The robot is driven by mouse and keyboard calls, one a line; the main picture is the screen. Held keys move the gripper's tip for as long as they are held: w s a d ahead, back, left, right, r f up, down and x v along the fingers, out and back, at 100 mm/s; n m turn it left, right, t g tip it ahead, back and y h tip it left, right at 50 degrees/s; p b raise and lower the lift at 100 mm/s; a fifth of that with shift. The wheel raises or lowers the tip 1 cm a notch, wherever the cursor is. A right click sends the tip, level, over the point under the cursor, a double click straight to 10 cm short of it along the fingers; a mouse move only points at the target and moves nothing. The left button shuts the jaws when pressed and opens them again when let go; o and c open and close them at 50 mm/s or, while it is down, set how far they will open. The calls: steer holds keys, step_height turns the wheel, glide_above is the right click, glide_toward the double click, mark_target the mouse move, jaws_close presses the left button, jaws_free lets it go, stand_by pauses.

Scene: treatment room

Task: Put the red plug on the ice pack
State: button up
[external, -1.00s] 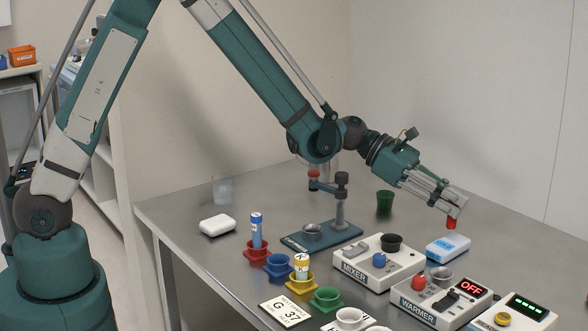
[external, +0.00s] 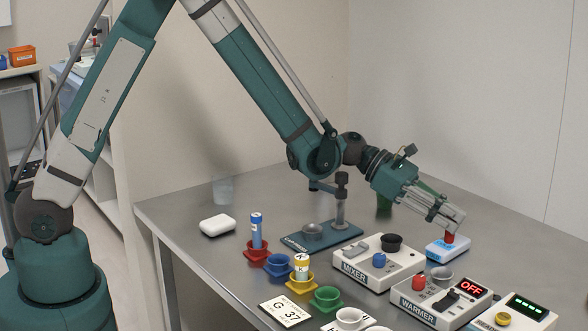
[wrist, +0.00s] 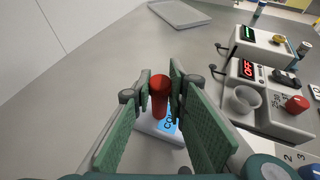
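The red plug (external: 449,237) is upright between the fingertips of my gripper (external: 448,224), directly over the ice pack. The plug also shows in the wrist view (wrist: 160,98), with a green finger pad close against each side; my gripper is shut on it. The ice pack (external: 436,250) is a small white block with a blue top, lying on the steel table behind the warmer. In the wrist view the ice pack (wrist: 150,128) is partly hidden by the plug and fingers. The plug's lower end looks at the pack's top; I cannot tell whether it touches.
The mixer (external: 375,265) and warmer (external: 432,303), its display reading OFF, stand in front of the ice pack. A green cup (external: 384,206) and a stand (external: 340,205) are further back. Coloured holders stand to the left.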

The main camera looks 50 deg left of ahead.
steer(key=o, duration=0.6)
steer(key=shift+r, duration=0.1)
steer(key=shift+a+r, duration=0.1)
steer(key=shift+r, duration=0.05)
steer(key=p+v, duration=0.2)
steer(key=v, duration=0.9)
steer(key=shift+s+a, duration=0.2)
steer(key=shift+a, duration=0.15)
steer(key=shift+r, duration=0.1)
